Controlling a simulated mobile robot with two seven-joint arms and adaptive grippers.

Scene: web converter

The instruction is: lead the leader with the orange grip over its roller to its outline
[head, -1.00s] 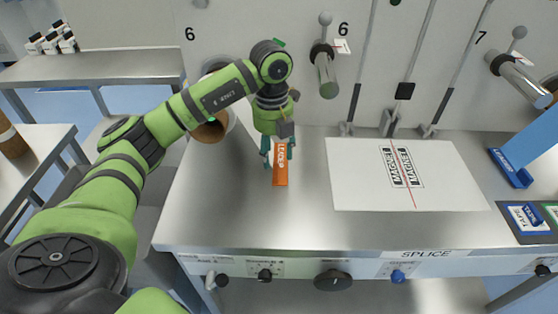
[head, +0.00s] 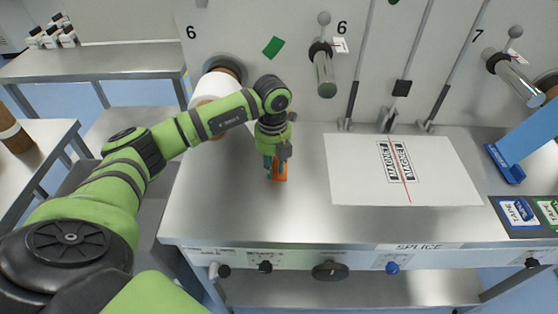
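The leader's orange grip (head: 280,174) stands out on the steel bench, left of the white sheet. My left gripper (head: 275,170) is down at it, its teal fingers close against both sides of the orange; they look shut on it. The gripper hides part of the grip and its lettering. A metal roller (head: 325,72) juts from the wall beside a number 6, and another roller (head: 517,79) juts out near the right edge. I cannot tell which outline belongs to this leader. My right gripper is not in view.
A white roll (head: 213,88) on the wall stands behind my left forearm. The white sheet (head: 450,180) bears two magnet outlines and a red line. Upright rods (head: 360,60) rise behind it. A blue piece (head: 525,150) and tape pads (head: 518,213) lie right. Bare bench lies in front.

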